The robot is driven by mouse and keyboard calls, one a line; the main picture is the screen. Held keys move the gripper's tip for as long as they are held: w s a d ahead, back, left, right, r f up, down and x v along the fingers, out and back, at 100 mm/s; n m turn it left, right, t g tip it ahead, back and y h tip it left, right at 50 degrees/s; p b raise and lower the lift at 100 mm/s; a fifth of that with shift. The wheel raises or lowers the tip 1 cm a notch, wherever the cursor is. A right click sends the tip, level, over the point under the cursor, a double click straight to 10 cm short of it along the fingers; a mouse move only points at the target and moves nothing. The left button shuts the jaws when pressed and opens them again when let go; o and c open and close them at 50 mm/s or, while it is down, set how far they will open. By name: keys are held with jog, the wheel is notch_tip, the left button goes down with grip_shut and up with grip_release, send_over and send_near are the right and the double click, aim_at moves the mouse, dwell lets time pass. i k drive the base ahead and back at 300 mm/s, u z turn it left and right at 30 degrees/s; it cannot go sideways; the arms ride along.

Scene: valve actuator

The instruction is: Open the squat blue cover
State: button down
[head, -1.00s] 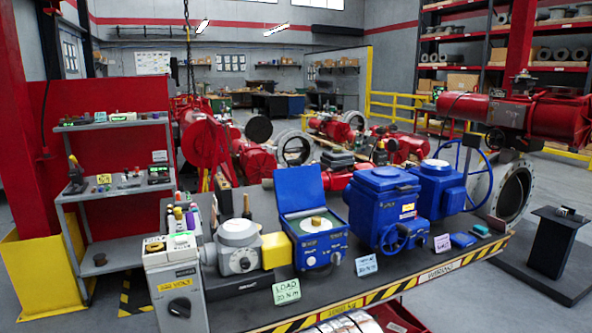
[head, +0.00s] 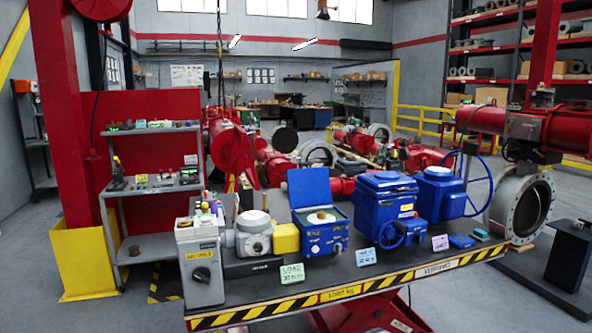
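Several blue valve actuators stand in a row on the dark bench. The left blue actuator (head: 322,238) is low and squat, and its flat blue cover (head: 309,187) stands raised at the back. A pale round part shows inside its open top. The middle blue actuator (head: 388,200) is larger and its top is closed. The right blue actuator (head: 440,192) is also closed and has a blue handwheel (head: 479,184) at its side. My gripper is not in view.
A grey actuator with a yellow end (head: 286,238) and a grey switch box (head: 201,262) stand to the left on the bench (head: 300,296). Note cards (head: 292,274) stand along its front. A grey shelf (head: 150,187) is at left, a black pedestal (head: 569,256) at right.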

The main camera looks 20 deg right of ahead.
aim_at(310, 186)
jog(key=u, duration=0.4)
jog(key=i, duration=0.8)
jog(key=u, duration=0.95)
jog(key=i, duration=1.95)
jog(key=z, duration=0.7)
jog(key=i, duration=0.65)
jog(key=z, duration=0.7)
jog(key=i, duration=0.5)
jog(key=z, duration=0.35)
